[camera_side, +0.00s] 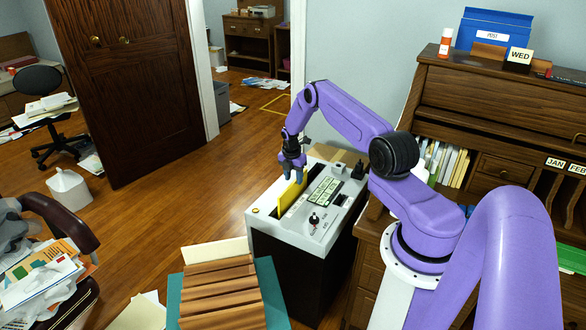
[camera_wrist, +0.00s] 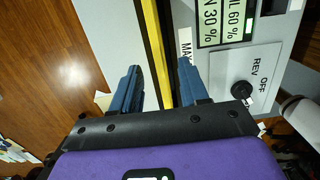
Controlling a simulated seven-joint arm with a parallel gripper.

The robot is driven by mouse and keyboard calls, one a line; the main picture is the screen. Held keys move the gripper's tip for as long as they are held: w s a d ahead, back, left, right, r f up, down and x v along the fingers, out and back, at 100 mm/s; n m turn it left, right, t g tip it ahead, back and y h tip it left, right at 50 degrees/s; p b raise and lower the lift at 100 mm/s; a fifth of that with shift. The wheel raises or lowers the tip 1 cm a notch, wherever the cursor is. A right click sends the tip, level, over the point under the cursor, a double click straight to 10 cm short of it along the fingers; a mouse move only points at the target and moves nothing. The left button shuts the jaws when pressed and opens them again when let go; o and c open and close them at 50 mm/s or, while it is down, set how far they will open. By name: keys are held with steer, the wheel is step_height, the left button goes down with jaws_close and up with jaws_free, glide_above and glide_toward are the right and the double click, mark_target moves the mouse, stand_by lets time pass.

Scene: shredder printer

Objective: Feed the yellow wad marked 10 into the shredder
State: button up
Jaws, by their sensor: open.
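The yellow wad (camera_side: 287,196) stands on edge at the feed slot of the shredder (camera_side: 262,228), a dark cabinet with a pale top. In the wrist view the wad (camera_wrist: 156,45) is a narrow yellow strip along the dark slot. Its mark 10 does not show, and how deep it sits is unclear. My gripper (camera_side: 293,176) is above the slot, over the wad's upper end. In the wrist view its blue fingers (camera_wrist: 158,72) are open, one on each side of the yellow strip, with gaps visible.
The shredder top has a display panel (camera_side: 323,191) and a REV/OFF knob (camera_wrist: 241,90) right of the slot. A wooden desk (camera_side: 480,100) stands to the right. A brown slatted stack (camera_side: 220,295) lies in front. Open wood floor (camera_side: 190,195) is at left.

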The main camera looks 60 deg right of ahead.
step_height(320, 180, up, 17)
steer(key=a, duration=0.2)
steer(key=a+r+m, duration=0.1)
steer(key=a+r, duration=0.3)
steer(key=a, duration=0.5)
steer(key=s+a+r, duration=0.1)
steer(key=a+r, duration=0.2)
steer(key=a, duration=0.5)
steer(key=a+r+m, duration=0.1)
steer(key=a+r, duration=0.3)
steer(key=a, duration=0.5)
steer(key=s+a+r+m+y, duration=0.1)
steer(key=s+a+r, duration=0.3)
steer(key=s+a, duration=0.65)
steer(key=s+a+r+m, duration=0.1)
steer(key=s+a+m, duration=0.1)
steer(key=s, duration=2)
steer(key=shift+a+r+y, duration=0.15)
steer(key=shift+a+y, duration=0.25)
steer(key=shift+a, duration=0.15)
steer(key=shift+o, duration=0.4)
